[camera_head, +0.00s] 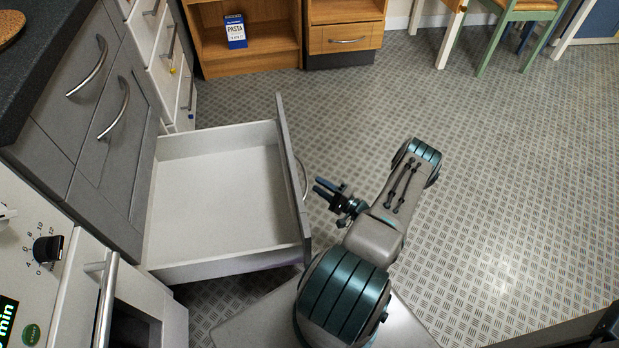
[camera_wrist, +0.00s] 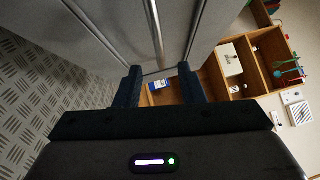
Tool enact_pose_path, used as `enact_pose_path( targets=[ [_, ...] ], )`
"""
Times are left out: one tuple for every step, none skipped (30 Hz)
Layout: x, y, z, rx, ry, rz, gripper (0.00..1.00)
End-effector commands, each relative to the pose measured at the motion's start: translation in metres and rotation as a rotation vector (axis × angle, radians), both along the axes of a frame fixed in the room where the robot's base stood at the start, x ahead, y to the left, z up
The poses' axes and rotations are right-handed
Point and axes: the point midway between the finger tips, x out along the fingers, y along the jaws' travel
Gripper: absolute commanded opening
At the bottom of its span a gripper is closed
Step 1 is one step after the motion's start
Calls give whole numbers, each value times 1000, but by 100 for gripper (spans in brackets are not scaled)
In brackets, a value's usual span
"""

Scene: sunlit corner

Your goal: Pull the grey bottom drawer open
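The grey bottom drawer (camera_head: 222,199) stands pulled far out of the grey cabinet in the head view; its pale inside is empty. Its grey front panel (camera_head: 291,170) faces right and carries a curved metal handle (camera_head: 302,178). My gripper (camera_head: 320,188) is just to the right of the handle, with a small gap between them. Its two fingers are apart, with nothing held between them. In the wrist view, my gripper's fingers (camera_wrist: 159,77) also stand apart, and a metal bar (camera_wrist: 154,30), seemingly the handle, runs in line with the gap beyond them.
The oven (camera_head: 60,275) stands at the lower left, close to the drawer's near side. White drawers (camera_head: 165,55) and a wooden shelf with a blue pasta box (camera_head: 235,31) are behind. A chair (camera_head: 525,15) is at the top right. The patterned floor (camera_head: 500,170) right of my arm is clear.

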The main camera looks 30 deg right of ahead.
Motion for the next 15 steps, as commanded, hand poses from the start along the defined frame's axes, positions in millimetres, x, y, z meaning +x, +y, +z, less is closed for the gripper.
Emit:
enact_pose_path(
  targets=[
    [-12,-6,0,0,2,-4,36],
    [-18,-8,-1,1,2,-4,36],
    [-26,-11,-3,1,1,-3,36],
    [-31,-13,-4,2,1,-3,36],
    [-36,-15,-4,1,1,-2,36],
    [-42,-17,-6,1,2,-2,36],
    [-46,-19,-6,1,2,-2,36],
    [-50,-21,-7,1,1,-1,36],
    [-54,-22,-8,1,1,-1,36],
    [-57,-23,-8,1,0,0,36],
    [-59,-24,-9,1,0,0,36],
    [-62,-25,-9,1,0,0,36],
    [-63,-25,-9,1,0,0,36],
    [-64,-25,-10,2,1,1,36],
    [-65,-26,-10,2,1,1,36]
  ],
)
